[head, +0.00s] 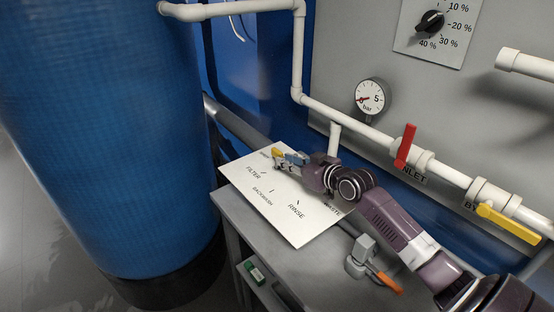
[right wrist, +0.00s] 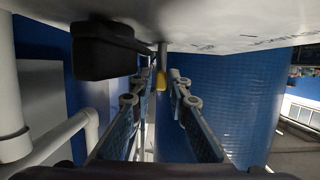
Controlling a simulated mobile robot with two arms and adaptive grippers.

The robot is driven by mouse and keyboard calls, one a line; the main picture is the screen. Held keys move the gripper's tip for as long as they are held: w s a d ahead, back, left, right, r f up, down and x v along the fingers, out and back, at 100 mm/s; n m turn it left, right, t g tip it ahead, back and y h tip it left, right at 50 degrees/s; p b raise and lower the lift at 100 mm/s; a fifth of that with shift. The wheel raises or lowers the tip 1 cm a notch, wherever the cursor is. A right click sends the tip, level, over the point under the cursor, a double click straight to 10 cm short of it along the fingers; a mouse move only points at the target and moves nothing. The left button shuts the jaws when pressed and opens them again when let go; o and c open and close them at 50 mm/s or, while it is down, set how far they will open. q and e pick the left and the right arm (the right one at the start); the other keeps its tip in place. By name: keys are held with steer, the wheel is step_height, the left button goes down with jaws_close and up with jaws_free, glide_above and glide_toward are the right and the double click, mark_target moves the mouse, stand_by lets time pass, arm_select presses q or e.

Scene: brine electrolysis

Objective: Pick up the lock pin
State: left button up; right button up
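A small yellow piece, which looks like the lock pin (head: 277,152), is at the far edge of the white labelled panel (head: 262,199). In the right wrist view the yellow piece (right wrist: 161,81) shows beside a thin grey stem, between and just beyond my fingertips. My right gripper (head: 289,160) is low over the panel, with its blue-padded fingers pointing at the yellow piece. In the right wrist view the fingers (right wrist: 161,97) are apart with nothing held between them. Whether a fingertip touches the piece, I cannot tell. My left gripper is not in view.
A black block-like part (right wrist: 103,52) sits close beside the fingers. A large blue tank (head: 110,130) stands left. White pipes with a red valve handle (head: 405,146) and yellow handle (head: 508,222) run right. An orange-handled part (head: 384,281) is on the grey bench.

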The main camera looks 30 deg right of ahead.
steer(key=shift+p+x, duration=0.45)
steer(key=shift+x, duration=2.2)
steer(key=shift+s, duration=0.1)
jaws_close()
